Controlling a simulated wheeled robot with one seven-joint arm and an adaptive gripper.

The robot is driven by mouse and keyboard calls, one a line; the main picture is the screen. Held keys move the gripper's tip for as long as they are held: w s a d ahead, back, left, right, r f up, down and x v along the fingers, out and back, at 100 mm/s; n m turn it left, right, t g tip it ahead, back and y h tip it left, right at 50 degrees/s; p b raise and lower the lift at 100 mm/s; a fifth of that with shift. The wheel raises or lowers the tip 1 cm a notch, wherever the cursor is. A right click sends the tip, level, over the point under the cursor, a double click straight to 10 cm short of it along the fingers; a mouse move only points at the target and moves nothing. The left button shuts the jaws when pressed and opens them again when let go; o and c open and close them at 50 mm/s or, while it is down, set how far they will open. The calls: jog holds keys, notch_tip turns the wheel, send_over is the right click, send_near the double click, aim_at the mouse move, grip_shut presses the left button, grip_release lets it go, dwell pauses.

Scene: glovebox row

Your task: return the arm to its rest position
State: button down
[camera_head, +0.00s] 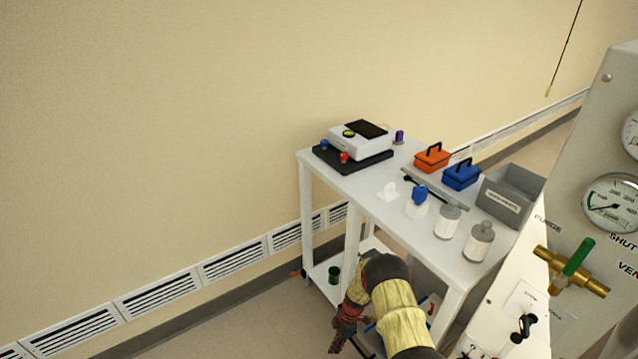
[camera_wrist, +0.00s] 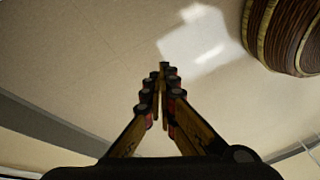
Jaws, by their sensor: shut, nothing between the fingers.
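My arm (camera_head: 392,300) comes up from the bottom of the head view, in yellow and dark sections, and bends down to the left in front of the white table. My gripper (camera_head: 336,346) hangs low at the arm's left end, near the bottom edge of the picture. In the wrist view my gripper (camera_wrist: 161,75) has its fingers drawn together at the tips with nothing between them. Pale floor or wall lies beyond the fingertips. The gripper is apart from the table's things.
A white table (camera_head: 345,190) bears a scale (camera_head: 360,140), an orange box (camera_head: 432,158), a blue box (camera_head: 462,175), a grey bin (camera_head: 512,195) and jars (camera_head: 447,222). A gauge panel (camera_head: 590,150) stands at right. Open floor (camera_head: 240,320) lies left of my gripper.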

jog(key=s+d+m+g, duration=0.1)
jog(key=s+m, duration=0.3)
jog(key=s, duration=0.2)
jog(key=s+d+r+m+h+p, duration=0.1)
jog(key=s+d+r+m, duration=0.2)
jog(key=r, duration=1.1)
jog(key=s+d+r+m+p, duration=0.15)
jog(key=r+m, duration=0.45)
jog(key=r, duration=0.8)
jog(key=s+d+r+m+h, duration=0.1)
jog(key=s+d+r+m, duration=0.2)
jog(key=r, duration=1.1)
jog(key=s+d+r+m+t+p, duration=0.1)
jog(key=s+r+t, duration=0.2)
jog(key=s+r, duration=0.3)
jog(key=s+d+r+m+t+p, duration=0.1)
jog(key=s+r, duration=0.5)
jog(key=r, duration=1)
jog(key=s+d+r+m+t+h+p, duration=0.1)
jog(key=s+r+t, duration=0.4)
jog(key=r, duration=0.6)
jog(key=shift+s+d+r+m+p, duration=0.35)
jog(key=shift+s+d+m+p, duration=0.2)
jog(key=shift+p, duration=0.25)
